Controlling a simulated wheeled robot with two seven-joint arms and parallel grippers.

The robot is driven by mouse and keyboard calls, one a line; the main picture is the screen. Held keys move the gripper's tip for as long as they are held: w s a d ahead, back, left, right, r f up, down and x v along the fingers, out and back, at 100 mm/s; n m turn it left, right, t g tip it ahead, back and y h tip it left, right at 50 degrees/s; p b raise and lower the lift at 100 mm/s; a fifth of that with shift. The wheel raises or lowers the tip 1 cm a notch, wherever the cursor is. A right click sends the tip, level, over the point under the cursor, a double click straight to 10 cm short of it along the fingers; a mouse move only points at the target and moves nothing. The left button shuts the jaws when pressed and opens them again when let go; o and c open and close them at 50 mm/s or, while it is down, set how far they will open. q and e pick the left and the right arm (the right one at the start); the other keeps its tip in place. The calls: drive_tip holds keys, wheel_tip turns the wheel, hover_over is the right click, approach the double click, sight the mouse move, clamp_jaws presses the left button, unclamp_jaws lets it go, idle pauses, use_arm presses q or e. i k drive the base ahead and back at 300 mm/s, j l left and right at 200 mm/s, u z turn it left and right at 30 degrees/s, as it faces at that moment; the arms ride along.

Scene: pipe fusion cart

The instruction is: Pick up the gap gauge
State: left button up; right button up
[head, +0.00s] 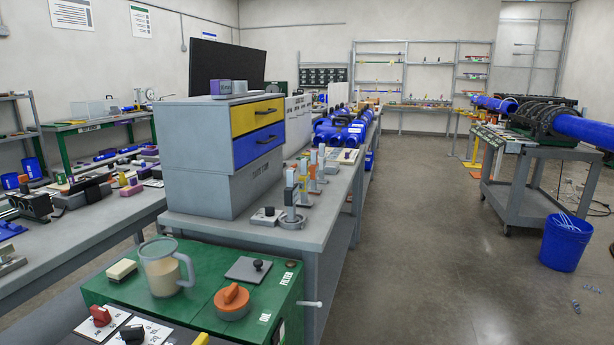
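I cannot pick out the gap gauge for certain in the head view; many small items are too small to identify. The pipe fusion cart (509,200) stands at the right, a grey wheeled cart. It carries a dark ribbed clamp machine (540,117) with a blue pipe (585,131) running through it. Several small flat items (497,140) lie at the cart's left end, too small to tell apart. Neither of my grippers is in view.
A green cabinet (262,272) with a clear jug (163,267) and an orange knob (232,299) is close in front. A grey bench (310,238) with a drawer unit (222,155) lies beyond. A blue bucket (566,243) stands by the cart. The floor (430,250) between is clear.

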sight(313, 168)
drive_tip(key=i+l+u, duration=0.85)
drive_tip(key=j, duration=0.1)
